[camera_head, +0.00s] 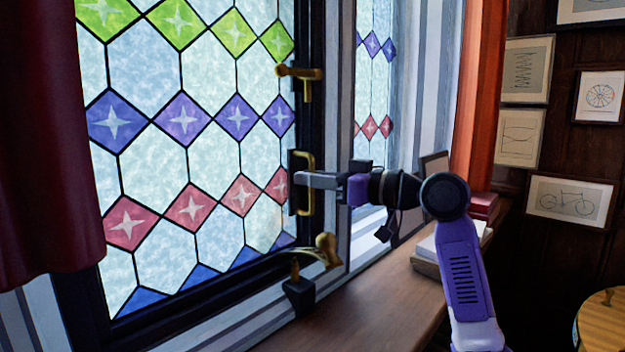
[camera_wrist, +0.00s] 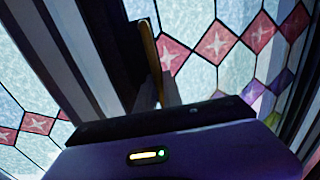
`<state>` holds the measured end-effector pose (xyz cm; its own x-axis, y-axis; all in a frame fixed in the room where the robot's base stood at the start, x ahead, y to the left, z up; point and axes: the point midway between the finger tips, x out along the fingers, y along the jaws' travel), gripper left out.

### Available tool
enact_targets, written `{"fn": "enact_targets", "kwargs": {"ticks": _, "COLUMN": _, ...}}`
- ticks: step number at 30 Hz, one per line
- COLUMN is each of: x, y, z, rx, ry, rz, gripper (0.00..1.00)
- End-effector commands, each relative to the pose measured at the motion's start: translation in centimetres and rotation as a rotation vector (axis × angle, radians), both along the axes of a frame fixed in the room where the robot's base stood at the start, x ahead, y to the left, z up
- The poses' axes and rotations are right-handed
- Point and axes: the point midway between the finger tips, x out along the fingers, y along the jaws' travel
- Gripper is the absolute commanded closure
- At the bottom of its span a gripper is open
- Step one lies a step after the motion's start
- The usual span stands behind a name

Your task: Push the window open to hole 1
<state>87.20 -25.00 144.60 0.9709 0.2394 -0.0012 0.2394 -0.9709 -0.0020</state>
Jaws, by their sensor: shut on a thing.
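The window (camera_head: 210,145) is a leaded stained-glass pane in a dark frame, filling the left of the head view; its glass also shows in the wrist view (camera_wrist: 230,45). I cannot tell how far it stands open. An upright brass pull handle (camera_head: 311,160) is on its right frame edge. My gripper (camera_head: 306,181) reaches in from the right and is shut on the handle. In the wrist view the handle (camera_wrist: 149,45) stands between my fingers, partly hidden. Below, a curved brass stay (camera_head: 322,250) lies by a dark block (camera_head: 298,297) on the sill. Its holes are too small to tell.
A brass latch (camera_head: 303,75) is above the handle. The wooden sill (camera_head: 350,305) runs below, with books (camera_head: 430,266) at its right. A dark red curtain (camera_head: 45,150) hangs at left, an orange one (camera_head: 480,95) at right. Front sill is clear.

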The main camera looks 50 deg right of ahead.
Motion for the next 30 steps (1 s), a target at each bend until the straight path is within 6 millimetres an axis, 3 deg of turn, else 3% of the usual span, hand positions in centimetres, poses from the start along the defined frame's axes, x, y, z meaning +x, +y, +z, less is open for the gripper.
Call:
{"fn": "enact_targets", "kwargs": {"ticks": 8, "x": 2.7, "y": -0.2, "z": 0.0, "rx": 0.001, "ry": -0.001, "rz": 0.067, "gripper": 1.0}}
{"fn": "enact_targets", "kwargs": {"ticks": 18, "x": 3.0, "y": -0.2, "z": 0.1, "rx": 0.001, "ry": -0.003, "rz": 0.077, "gripper": 1.0}}
{"fn": "enact_targets", "kwargs": {"ticks": 19, "x": 3.0, "y": -0.2, "z": 0.1, "rx": 0.001, "ry": -0.003, "rz": 0.077, "gripper": 0.87}}
{"fn": "enact_targets", "kwargs": {"ticks": 22, "x": 3.0, "y": -0.2, "z": 0.1, "rx": 0.001, "ry": -0.002, "rz": 0.077, "gripper": 0.68}}
{"fn": "enact_targets", "kwargs": {"ticks": 30, "x": 3.0, "y": -0.2, "z": 0.1, "rx": 0.002, "ry": -0.002, "rz": 0.076, "gripper": 0.68}}
